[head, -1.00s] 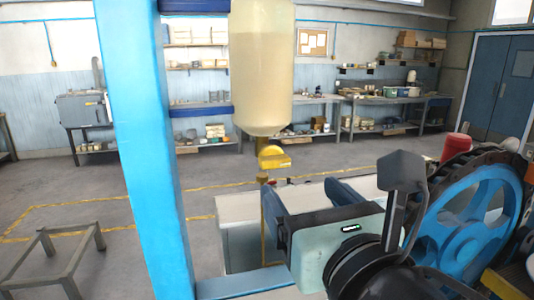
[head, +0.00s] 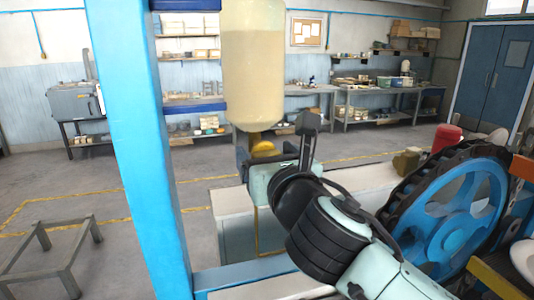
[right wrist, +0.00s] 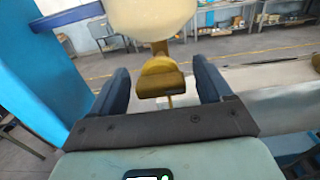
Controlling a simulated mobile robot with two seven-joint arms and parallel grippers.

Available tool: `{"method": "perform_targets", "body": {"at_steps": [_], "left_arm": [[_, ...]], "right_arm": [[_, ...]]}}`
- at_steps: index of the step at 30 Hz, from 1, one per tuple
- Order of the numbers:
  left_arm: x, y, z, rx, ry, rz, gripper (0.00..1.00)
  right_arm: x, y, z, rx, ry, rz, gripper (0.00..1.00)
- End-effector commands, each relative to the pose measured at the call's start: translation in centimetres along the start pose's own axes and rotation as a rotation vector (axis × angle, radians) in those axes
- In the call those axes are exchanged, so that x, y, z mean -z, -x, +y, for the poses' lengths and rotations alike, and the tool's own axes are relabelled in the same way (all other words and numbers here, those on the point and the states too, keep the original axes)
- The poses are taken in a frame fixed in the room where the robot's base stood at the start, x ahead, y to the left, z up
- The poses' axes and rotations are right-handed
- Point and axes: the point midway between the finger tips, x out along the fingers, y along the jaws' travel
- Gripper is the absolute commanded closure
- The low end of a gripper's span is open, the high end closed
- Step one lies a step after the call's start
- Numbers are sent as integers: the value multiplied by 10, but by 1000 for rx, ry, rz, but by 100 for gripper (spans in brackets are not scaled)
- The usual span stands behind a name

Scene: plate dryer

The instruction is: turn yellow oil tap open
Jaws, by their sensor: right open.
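The yellow oil tap (head: 264,147) sits under a large clear tank (head: 254,70) of pale yellow oil. The right wrist view shows the tap (right wrist: 161,78) with its wide handle facing me, below the rounded tank bottom (right wrist: 150,15). My right gripper (head: 262,155) is open, with one finger on each side of the tap. In the right wrist view the gripper (right wrist: 162,82) shows clear gaps between both fingers and the handle. In the head view my right wrist hides the lower part of the tap. My left gripper is not in view.
A blue post (head: 140,140) stands left of the tank. A large blue wheel with a dark toothed rim (head: 455,215) stands to the right, near a red container (head: 446,138). A pale bench (head: 235,235) lies below the tap. A low metal frame (head: 50,250) stands on the floor at left.

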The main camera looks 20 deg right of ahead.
Motion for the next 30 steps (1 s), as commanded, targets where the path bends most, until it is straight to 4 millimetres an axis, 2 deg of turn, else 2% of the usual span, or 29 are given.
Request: {"method": "perform_targets", "body": {"at_steps": [4, 6, 9, 20, 30], "left_arm": [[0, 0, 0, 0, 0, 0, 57], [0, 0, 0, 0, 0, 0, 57], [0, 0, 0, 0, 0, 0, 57], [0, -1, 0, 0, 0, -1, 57], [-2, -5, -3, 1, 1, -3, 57]], "right_arm": [[0, 0, 0, 0, 0, 0, 21], [0, 0, 0, 0, 0, 0, 44], [0, 0, 0, 0, 0, 0, 73], [0, 0, -1, 1, -43, 0, 72], [1, 0, -2, 1, -272, 0, 72]]}}
